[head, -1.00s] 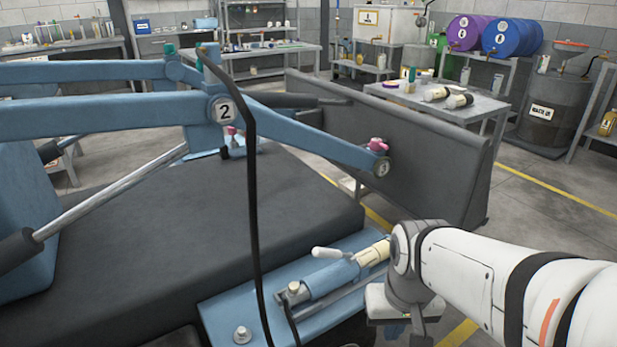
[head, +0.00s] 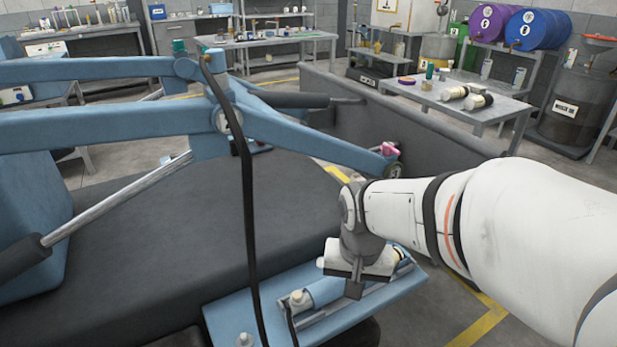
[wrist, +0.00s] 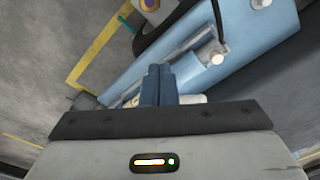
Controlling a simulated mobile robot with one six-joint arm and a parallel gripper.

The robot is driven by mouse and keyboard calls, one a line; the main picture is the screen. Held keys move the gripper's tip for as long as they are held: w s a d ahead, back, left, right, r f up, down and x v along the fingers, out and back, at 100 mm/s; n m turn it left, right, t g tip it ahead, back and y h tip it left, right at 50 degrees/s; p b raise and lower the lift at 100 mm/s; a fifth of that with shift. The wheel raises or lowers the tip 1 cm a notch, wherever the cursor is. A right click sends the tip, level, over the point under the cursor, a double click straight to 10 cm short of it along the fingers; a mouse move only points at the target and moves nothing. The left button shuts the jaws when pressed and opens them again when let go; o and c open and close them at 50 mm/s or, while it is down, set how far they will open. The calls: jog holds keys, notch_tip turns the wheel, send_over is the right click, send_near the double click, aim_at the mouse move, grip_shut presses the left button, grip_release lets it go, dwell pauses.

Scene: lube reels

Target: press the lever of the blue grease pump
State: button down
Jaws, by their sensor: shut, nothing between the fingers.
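The blue grease pump (head: 326,291) lies on a blue plate at the front of the machine, with a pale fitting on its left end. The pale tip of its lever (head: 320,262) shows just left of my gripper's body; the rest of the lever is hidden behind it. My gripper (head: 354,290) is shut and empty, fingers pointing down over the pump. In the wrist view the shut fingers (wrist: 158,70) overlap the pump's blue barrel (wrist: 190,65), and a cream part shows beside them. I cannot tell whether they touch.
A black hose (head: 246,190) hangs in front of the machine, left of the pump. Blue linkage arms (head: 310,145) and a dark panel (head: 400,125) stand behind my arm. A table (head: 480,102) with bottles is at the back right.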

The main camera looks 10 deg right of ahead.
jog(key=w+d+r+m+p, duration=0.1)
jog(key=w+r+m+p, duration=0.7)
jog(key=w+m+p, duration=0.2)
jog(key=w+p, duration=0.2)
jog(key=w, duration=0.1)
jog(key=shift+d+r, duration=0.3)
jog(key=shift+r, duration=0.1)
jog(key=shift+w+f, duration=0.1)
jog(key=f, duration=0.3)
jog(key=f+b, duration=0.1)
jog(key=f, duration=0.6)
jog(key=shift+w+f, duration=0.2)
jog(key=shift+w, duration=0.15)
jog(key=shift+a+f+b, duration=0.3)
jog(key=shift+a+f, duration=0.5)
jog(key=shift+f, duration=0.05)
jog(key=shift+a+f, duration=0.35)
jog(key=shift+f, duration=0.1)
